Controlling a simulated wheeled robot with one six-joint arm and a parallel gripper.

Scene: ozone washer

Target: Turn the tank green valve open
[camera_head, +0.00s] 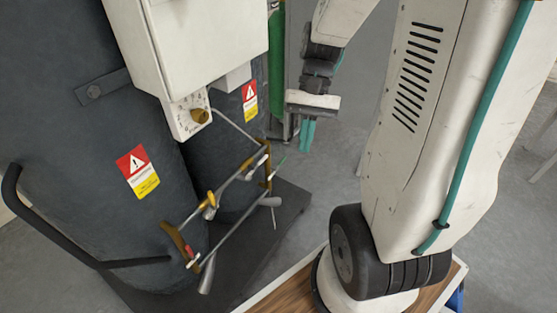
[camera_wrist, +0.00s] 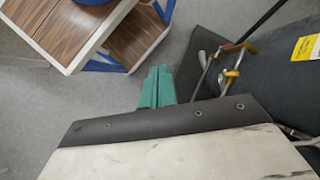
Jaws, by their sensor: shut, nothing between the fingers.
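My gripper (camera_head: 307,148) has teal fingers. In the head view it points down in the air to the right of the tanks, apart from the pipes. The fingers (camera_wrist: 157,72) lie together in the wrist view, shut and empty. Brass and grey pipework (camera_head: 240,178) with small valves stands in front of two dark tanks (camera_head: 60,100). Part of it shows in the wrist view (camera_wrist: 232,72).
A white control box with a brass knob (camera_head: 200,115) hangs on the tanks. A black handle rail (camera_head: 40,232) sticks out at the left. A wood-topped cart (camera_wrist: 88,30) with blue parts stands at upper left in the wrist view. Grey floor is clear below my gripper.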

